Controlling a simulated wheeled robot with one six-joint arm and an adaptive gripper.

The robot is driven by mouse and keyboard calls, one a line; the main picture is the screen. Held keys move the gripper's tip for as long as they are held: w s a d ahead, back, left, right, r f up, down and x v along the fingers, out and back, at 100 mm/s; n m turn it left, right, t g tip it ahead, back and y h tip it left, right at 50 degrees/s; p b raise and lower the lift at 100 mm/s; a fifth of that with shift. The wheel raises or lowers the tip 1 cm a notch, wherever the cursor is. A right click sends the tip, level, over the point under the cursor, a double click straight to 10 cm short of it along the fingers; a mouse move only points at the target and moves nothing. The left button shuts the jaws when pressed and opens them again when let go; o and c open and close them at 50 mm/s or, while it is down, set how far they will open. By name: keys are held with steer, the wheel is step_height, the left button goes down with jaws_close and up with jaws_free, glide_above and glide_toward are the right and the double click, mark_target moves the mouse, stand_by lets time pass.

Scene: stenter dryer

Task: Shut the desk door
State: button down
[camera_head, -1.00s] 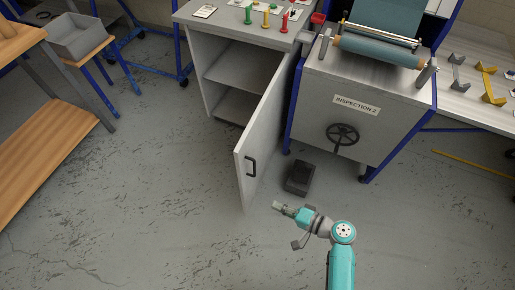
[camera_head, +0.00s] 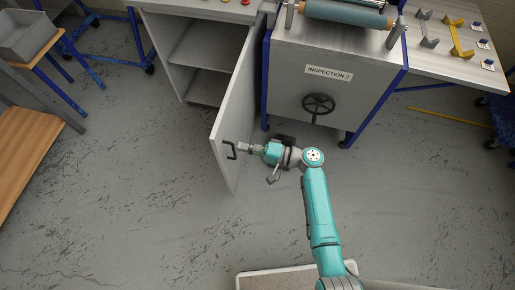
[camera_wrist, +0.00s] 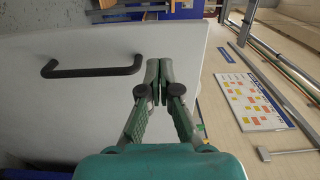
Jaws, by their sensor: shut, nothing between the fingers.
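The desk door (camera_head: 238,105) is a grey panel standing wide open, swung out from the desk (camera_head: 193,10) on its right-hand hinge side. The open desk shows shelves inside. A black bar handle (camera_head: 231,151) sits near the door's free edge; it also shows in the wrist view (camera_wrist: 92,72), left of the fingers. My gripper (camera_head: 243,148) is shut and empty on the handle side of the door, close to its outer face. In the wrist view the closed fingertips (camera_wrist: 158,68) lie right of the handle; whether they touch the door I cannot tell.
An inspection machine (camera_head: 320,85) with a handwheel (camera_head: 318,104) stands right of the door. A wooden bench (camera_head: 25,150) is at left. Floor left of the door is clear.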

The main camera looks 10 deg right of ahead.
mark_target(219, 143)
steer(key=shift+x, duration=2.95)
steer(key=shift+a, duration=0.1)
